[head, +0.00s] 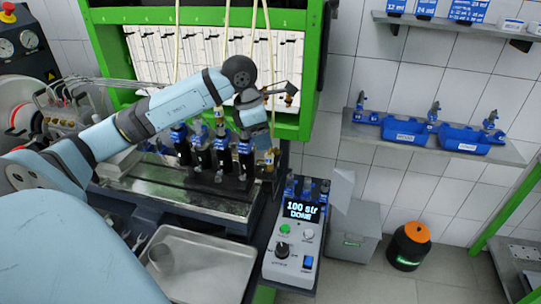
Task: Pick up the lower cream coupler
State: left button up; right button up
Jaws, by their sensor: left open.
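Several cream hoses (268,45) hang down in front of the white gauge panel of the green test bench. A small brass-coloured fitting (269,158) shows low at the right of the injector row; I cannot tell whether it is the lower cream coupler. My left arm crosses in front of the panel and hides part of the hoses. My left gripper (288,91) is open, at the right side of the panel, above and to the right of that fitting. Something small and brownish shows by its fingertips, too small to name. My right gripper is not in view.
Several dark injectors with blue tops (222,155) stand on the bench below my wrist. A control box (295,235) reading "100 str DONE" stands at the front right. A metal tray (195,265) lies in front. Blue bins (405,131) sit on a wall shelf.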

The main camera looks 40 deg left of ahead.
aim_at(269, 152)
pick_arm(q)
jog(key=p+x, duration=0.1)
jog(key=x, duration=0.6)
jog(key=shift+w+d+f, duration=0.1)
jog(key=c, duration=0.9)
